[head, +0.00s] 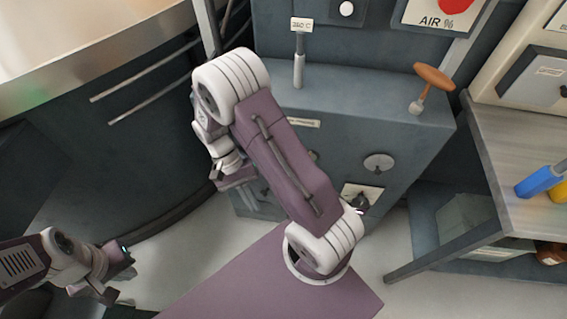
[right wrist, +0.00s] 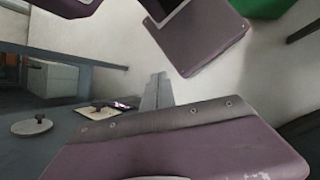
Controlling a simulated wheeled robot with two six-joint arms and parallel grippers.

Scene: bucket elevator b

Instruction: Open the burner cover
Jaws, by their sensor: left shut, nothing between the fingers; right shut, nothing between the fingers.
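A grey cabinet (head: 345,120) stands in the middle of the head view. On its front is a round grey disc (head: 379,163) that looks like a small cover, lying flat against the face; what seems the same disc (right wrist: 31,126) shows at the left of the right wrist view. I cannot tell for sure that it is the burner cover. My right gripper (head: 236,176) is shut and empty, left of my folded right arm, apart from the disc. Its grey fingers (right wrist: 157,92) show in the right wrist view. My left gripper (head: 122,268) is shut and empty at lower left.
Below the disc is a pale plate with a dark knob (head: 362,197). An orange-handled lever (head: 432,78) and a 260 °C gauge (head: 299,50) stand on the cabinet top. A grey table (head: 510,150) is at right, a curved dark vessel (head: 130,110) at left. My right arm hides part of the cabinet front.

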